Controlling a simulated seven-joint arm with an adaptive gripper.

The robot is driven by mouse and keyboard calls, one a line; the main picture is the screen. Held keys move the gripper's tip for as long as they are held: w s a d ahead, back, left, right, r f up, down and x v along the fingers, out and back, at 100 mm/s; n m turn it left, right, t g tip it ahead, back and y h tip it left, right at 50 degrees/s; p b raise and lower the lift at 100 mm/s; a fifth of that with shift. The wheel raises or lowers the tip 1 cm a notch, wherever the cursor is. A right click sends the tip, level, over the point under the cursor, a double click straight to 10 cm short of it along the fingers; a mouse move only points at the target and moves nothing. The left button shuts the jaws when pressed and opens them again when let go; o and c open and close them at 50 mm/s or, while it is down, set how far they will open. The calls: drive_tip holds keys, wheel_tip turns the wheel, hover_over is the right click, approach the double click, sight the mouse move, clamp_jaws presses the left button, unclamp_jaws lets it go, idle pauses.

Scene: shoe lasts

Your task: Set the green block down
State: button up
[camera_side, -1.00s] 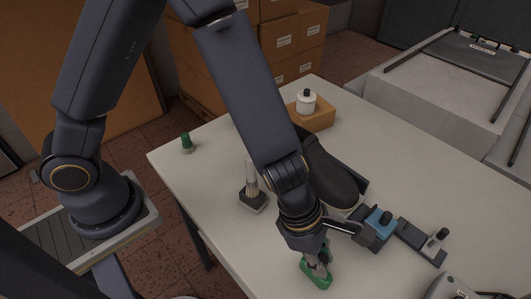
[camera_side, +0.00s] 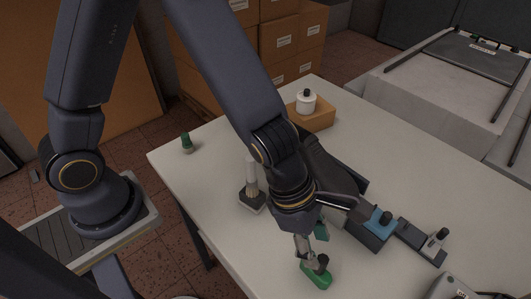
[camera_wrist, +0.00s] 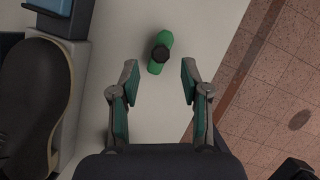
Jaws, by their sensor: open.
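The green block (camera_side: 316,279) with a dark knob on top lies on the white table near its front edge. In the wrist view the green block (camera_wrist: 160,63) shows just beyond and between the fingertips, with clear gaps on both sides. My gripper (camera_side: 312,240) is open and empty, above the block and a little behind it in the side view. Its two fingers (camera_wrist: 160,82) stand wide apart in the wrist view. Nothing is between the pads.
A brush (camera_side: 252,190) stands to the left. A small green-capped item (camera_side: 187,142) and a tan box (camera_side: 316,116) are farther back. The table edge (camera_wrist: 222,75) is close to the block.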

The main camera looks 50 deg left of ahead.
drive_tip(key=v, duration=0.7)
